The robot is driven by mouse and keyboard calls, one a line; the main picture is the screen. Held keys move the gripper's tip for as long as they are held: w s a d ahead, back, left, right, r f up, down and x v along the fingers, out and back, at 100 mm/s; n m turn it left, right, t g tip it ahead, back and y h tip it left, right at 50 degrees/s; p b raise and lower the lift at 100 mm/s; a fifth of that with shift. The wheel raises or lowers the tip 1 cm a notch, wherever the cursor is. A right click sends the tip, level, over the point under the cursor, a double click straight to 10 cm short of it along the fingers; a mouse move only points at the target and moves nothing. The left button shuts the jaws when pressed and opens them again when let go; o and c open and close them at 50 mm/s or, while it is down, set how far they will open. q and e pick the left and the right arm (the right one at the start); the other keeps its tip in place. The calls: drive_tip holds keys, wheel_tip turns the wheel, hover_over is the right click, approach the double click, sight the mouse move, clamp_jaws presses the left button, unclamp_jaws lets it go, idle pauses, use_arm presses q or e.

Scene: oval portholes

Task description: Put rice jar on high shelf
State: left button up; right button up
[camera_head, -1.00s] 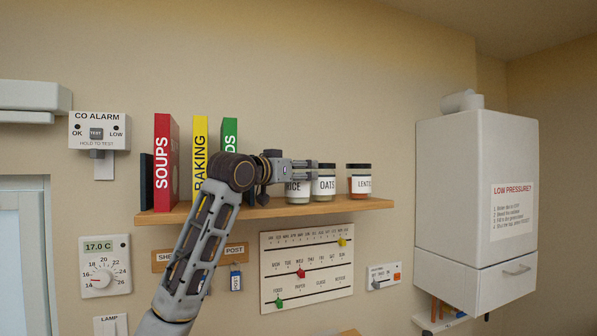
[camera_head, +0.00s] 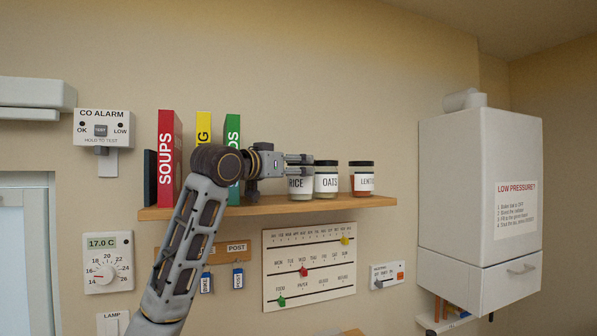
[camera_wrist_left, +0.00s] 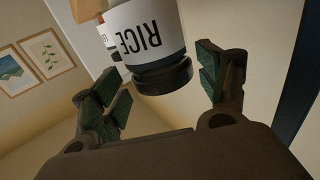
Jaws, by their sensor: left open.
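The rice jar (camera_head: 301,186), white with a dark lid and a RICE label, stands upright on the wooden shelf (camera_head: 345,204), left of the oats jar (camera_head: 327,182). My left gripper (camera_head: 304,166) is open at the jar's lid level and partly hides its top in the head view. In the left wrist view the rice jar (camera_wrist_left: 150,42) appears upside down, with its dark lid between the spread fingers (camera_wrist_left: 160,82). A gap shows between the lid and the right-hand finger. My right gripper is not in view.
A lentils jar (camera_head: 363,182) stands at the shelf's right end. Red, yellow and green books (camera_head: 167,160) stand at its left, close behind my arm. A sliding-marker board (camera_head: 310,268) hangs below. A white boiler (camera_head: 478,190) is at right. The wall above the jars is clear.

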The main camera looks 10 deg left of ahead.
use_arm(q)
drive_tip(key=b+v, duration=0.2)
drive_tip(key=v, duration=0.6)
drive_tip(key=shift+a+f, duration=0.1)
idle(0.6)
